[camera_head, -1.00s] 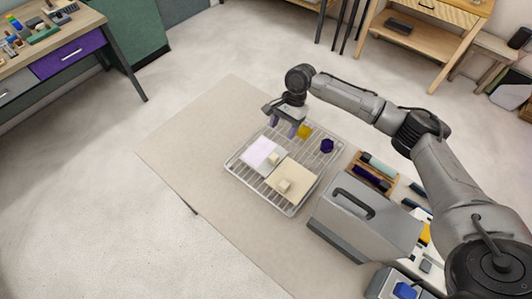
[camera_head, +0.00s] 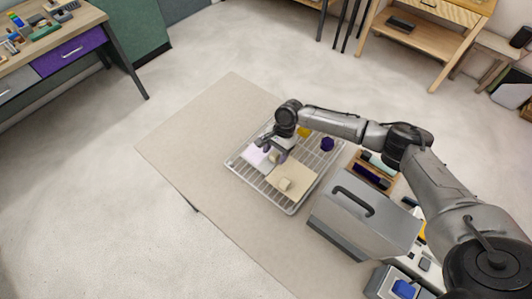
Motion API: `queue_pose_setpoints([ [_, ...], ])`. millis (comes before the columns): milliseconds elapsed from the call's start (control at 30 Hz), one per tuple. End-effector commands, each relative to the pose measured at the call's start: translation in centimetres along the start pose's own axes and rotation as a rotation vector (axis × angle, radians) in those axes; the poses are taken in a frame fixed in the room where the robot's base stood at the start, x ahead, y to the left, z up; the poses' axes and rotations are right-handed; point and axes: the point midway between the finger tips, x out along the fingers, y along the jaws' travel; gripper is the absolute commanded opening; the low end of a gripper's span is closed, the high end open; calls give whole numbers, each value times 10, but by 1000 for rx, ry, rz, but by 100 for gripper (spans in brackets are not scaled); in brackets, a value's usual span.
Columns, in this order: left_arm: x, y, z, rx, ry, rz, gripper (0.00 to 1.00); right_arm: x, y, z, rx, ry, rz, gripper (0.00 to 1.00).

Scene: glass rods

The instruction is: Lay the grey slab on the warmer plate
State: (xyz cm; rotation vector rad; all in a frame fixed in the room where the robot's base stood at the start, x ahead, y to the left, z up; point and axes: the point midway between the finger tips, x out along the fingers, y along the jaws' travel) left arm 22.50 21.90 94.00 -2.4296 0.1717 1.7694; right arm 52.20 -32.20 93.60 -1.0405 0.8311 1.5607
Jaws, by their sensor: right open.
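A wire rack (camera_head: 291,211) on the table holds a pale lilac slab (camera_head: 252,155) and a cream slab (camera_head: 303,180), each with a small cream knob on top. I see no slab that is plainly grey. My right gripper (camera_head: 272,152) is open and low over the lilac slab, by its knob (camera_head: 274,159), and hides part of the slab. I cannot tell whether it touches the knob. I cannot pick out the warmer plate for certain. My left gripper is not in view.
A yellow piece (camera_head: 304,132) and a dark purple piece (camera_head: 327,144) lie on the rack's far side. A grey box with a handle (camera_head: 352,200) stands right of the rack, near a wooden tray (camera_head: 361,173) of rods. The table's left part (camera_head: 200,135) is clear.

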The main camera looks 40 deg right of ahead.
Motion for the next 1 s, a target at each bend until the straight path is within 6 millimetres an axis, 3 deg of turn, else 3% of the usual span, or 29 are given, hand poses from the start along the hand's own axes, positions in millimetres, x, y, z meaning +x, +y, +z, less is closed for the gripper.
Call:
queue_pose_setpoints([
  [400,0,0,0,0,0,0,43,11,0,0,0,1,-1,62],
  [1000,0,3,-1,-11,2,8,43,11,0,0,0,1,-1,4],
])
